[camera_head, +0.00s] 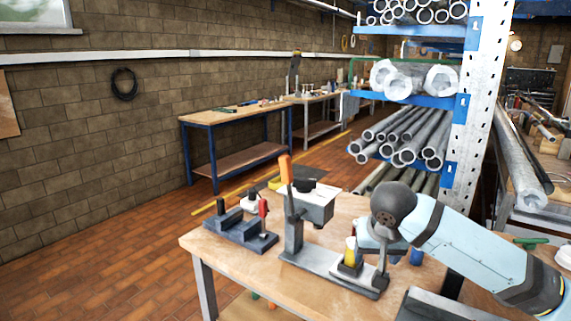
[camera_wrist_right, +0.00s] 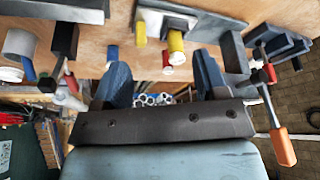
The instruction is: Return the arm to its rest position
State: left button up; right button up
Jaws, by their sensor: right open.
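My right arm, light blue with a dark joint, comes in from the right in the head view. Its gripper (camera_head: 376,240) is over the right part of the wooden workbench (camera_head: 222,255), close to a grey fixture (camera_head: 325,266) with a yellow cylinder (camera_head: 350,252). In the right wrist view the two blue fingers stand wide apart, and the gripper (camera_wrist_right: 163,72) is open with nothing held. The yellow cylinder (camera_wrist_right: 177,42) and a red one (camera_wrist_right: 166,58) show beyond the gap. Whether a finger touches the fixture is not clear. My left gripper is out of view.
An orange-handled clamp (camera_head: 285,168) rises from the fixture. A dark fixture (camera_head: 238,234) with a red-handled part stands at the left, a grey box (camera_head: 312,205) behind. A pipe rack (camera_head: 468,130) rises behind my arm. The floor left of the bench is open.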

jog(key=s+a+f+n+t+y, duration=0.1)
jog(key=s+a+f+n+y, duration=0.3)
jog(key=f, duration=0.6)
jog(key=s+a+f+m+t+y, duration=0.1)
jog(key=s+a+f+y, duration=0.1)
jog(key=s+a+f, duration=0.6)
jog(key=s+d+f+t, duration=0.2)
jog(key=s+d+f, duration=0.35)
jog(key=f, duration=0.45)
jog(key=s+d+f+t+h, duration=0.1)
jog(key=s+d+f, duration=0.2)
jog(key=s, duration=0.3)
jog(key=s+d+f+t+h, duration=0.1)
jog(key=s+d+f, duration=0.25)
jog(key=s, duration=0.35)
pick_arm(q)
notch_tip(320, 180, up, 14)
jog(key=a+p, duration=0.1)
jog(key=p, duration=1.5)
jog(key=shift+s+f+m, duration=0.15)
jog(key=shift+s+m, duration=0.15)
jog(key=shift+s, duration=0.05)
pick_arm(e)
notch_tip(320, 180, up, 14)
jog(key=n, duration=0.1)
jog(key=shift+d+r+t, duration=0.25)
jog(key=shift+d+t, duration=0.05)
jog(key=shift+d, duration=0.1)
